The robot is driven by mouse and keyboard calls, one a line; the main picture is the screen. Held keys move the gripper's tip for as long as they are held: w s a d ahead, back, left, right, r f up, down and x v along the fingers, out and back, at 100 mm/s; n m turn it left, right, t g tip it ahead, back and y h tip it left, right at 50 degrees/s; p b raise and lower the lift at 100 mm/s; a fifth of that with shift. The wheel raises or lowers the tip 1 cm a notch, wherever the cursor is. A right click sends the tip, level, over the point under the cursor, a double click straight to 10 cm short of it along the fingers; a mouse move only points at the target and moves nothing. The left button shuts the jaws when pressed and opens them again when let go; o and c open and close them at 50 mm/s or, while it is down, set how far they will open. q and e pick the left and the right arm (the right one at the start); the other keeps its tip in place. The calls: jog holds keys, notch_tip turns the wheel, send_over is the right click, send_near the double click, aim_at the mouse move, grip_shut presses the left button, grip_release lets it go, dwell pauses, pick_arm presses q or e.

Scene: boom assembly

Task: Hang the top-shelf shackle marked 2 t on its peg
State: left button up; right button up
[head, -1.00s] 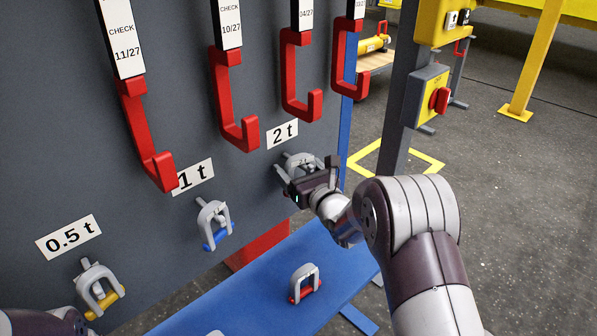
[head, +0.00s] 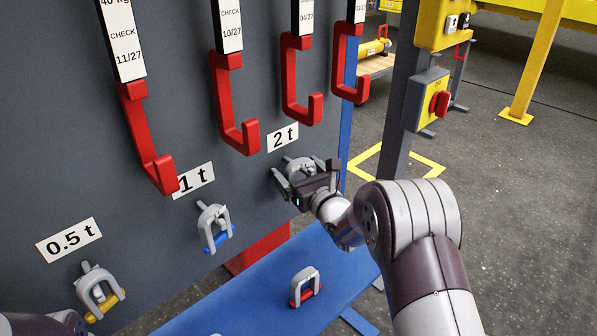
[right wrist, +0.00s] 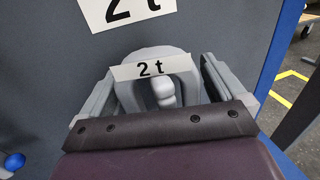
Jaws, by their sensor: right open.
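The grey shackle marked 2 t (right wrist: 150,69) is at the board under the "2 t" sign (head: 282,137). In the head view the shackle (head: 298,165) is partly hidden by my right gripper (head: 305,176). In the right wrist view a pale rounded peg end (right wrist: 163,92) shows inside the shackle's bow, so it appears to hang on the peg. My right gripper (right wrist: 158,90) is open, with one finger on each side of the shackle and small gaps visible. The shackle's lower part is hidden behind the gripper body. My left gripper is out of view; only part of my left arm shows at the bottom left.
Shackles with blue (head: 214,228) and yellow (head: 98,290) pins hang under the "1 t" and "0.5 t" signs. A red-pinned shackle (head: 304,287) stands on the blue shelf (head: 255,308). Red hooks (head: 300,80) project above. Open floor lies to the right.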

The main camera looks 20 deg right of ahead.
jog(key=shift+s+f, duration=0.1)
jog(key=s+d+p, duration=0.2)
jog(key=s, duration=1.1)
jog(key=s+d+f+m+g+h, duration=0.2)
jog(key=f+m+g, duration=0.25)
jog(key=m, duration=0.55)
jog(key=s+d+f+m+g+h, duration=0.25)
jog(key=f+m, duration=0.25)
jog(key=m, duration=0.5)
jog(key=s+a+f+m+g+y, duration=0.2)
jog(key=s+a+m+g, duration=0.85)
jog(key=m, duration=0.75)
notch_tip(320, 180, up, 29)
jog(key=a+t+p, duration=0.1)
jog(key=a+p, duration=0.1)
jog(key=p, duration=2.5)
jog(key=shift+s+a+n, duration=0.15)
jog(key=shift+s+n, duration=0.2)
jog(key=shift+n, duration=0.05)
